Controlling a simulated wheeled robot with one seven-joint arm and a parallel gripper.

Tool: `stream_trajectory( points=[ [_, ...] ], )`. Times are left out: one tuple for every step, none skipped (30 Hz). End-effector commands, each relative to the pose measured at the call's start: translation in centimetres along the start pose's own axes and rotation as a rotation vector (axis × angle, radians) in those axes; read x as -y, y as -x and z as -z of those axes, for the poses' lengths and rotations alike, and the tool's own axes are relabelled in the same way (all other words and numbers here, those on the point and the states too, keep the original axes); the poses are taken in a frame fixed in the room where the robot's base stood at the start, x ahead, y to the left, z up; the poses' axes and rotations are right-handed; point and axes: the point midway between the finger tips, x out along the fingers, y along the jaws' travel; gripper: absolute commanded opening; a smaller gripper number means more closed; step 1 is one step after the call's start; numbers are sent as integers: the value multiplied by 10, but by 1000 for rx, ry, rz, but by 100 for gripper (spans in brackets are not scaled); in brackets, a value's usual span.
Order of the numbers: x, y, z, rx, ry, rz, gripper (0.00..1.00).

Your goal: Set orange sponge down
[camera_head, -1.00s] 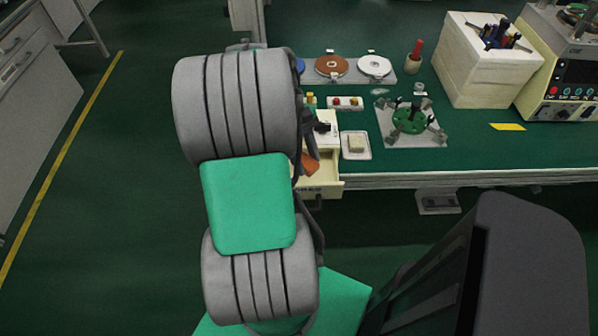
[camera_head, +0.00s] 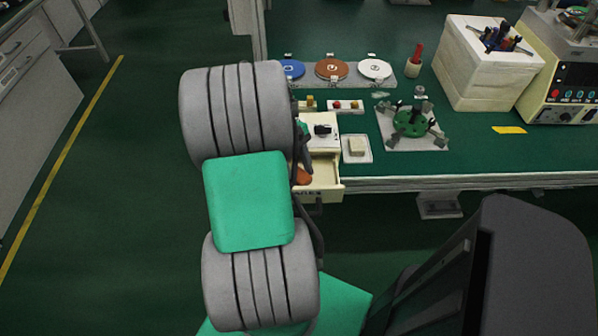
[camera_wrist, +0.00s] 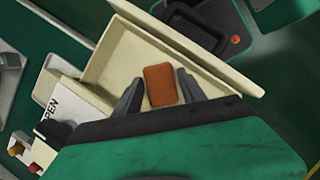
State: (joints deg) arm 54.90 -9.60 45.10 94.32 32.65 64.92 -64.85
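The orange sponge (camera_wrist: 160,86) lies inside the open cream drawer (camera_wrist: 112,60), on its floor as far as I can tell. In the head view the sponge (camera_head: 304,176) shows partly, beside my arm and behind the front of the drawer (camera_head: 325,192). My gripper (camera_wrist: 159,92) is over the drawer with one dark finger on each side of the sponge. The fingers are spread and narrow gaps show between them and the sponge. In the head view my arm hides most of the gripper.
A white tray with a pale block (camera_head: 357,148) sits right of the drawer unit. A green fixture (camera_head: 413,122) stands on a plate farther right. Coloured discs (camera_head: 332,68) lie behind. A white box of tools (camera_head: 485,65) stands at the back right.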

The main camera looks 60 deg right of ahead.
Motion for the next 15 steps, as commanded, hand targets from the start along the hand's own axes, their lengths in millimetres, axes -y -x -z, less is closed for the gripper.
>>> stream_trajectory(
  points=[
    [0, 0, 0, 0, 0, 0, 48],
    [0, 0, 0, 0, 0, 0, 48],
    [0, 1, 0, 0, 0, 0, 48],
    [0, 2, -1, -1, 0, 0, 48],
    [0, 4, -1, -1, -1, -1, 48],
    [0, 8, -1, -1, 0, -1, 48],
    [0, 12, -1, -1, 0, -2, 48],
    [-1, 18, -1, -2, 0, -2, 48],
    [0, 26, -1, -2, -1, -2, 48],
    [0, 34, -1, -3, 1, -2, 48],
    [0, 43, -1, -2, 1, -3, 48],
    [0, 54, -2, -2, 1, -2, 48],
    [0, 62, -2, -2, 1, -2, 48],
    [0, 71, -2, -2, 1, -2, 48],
    [0, 81, -2, -2, 2, -2, 48]
  ],
)
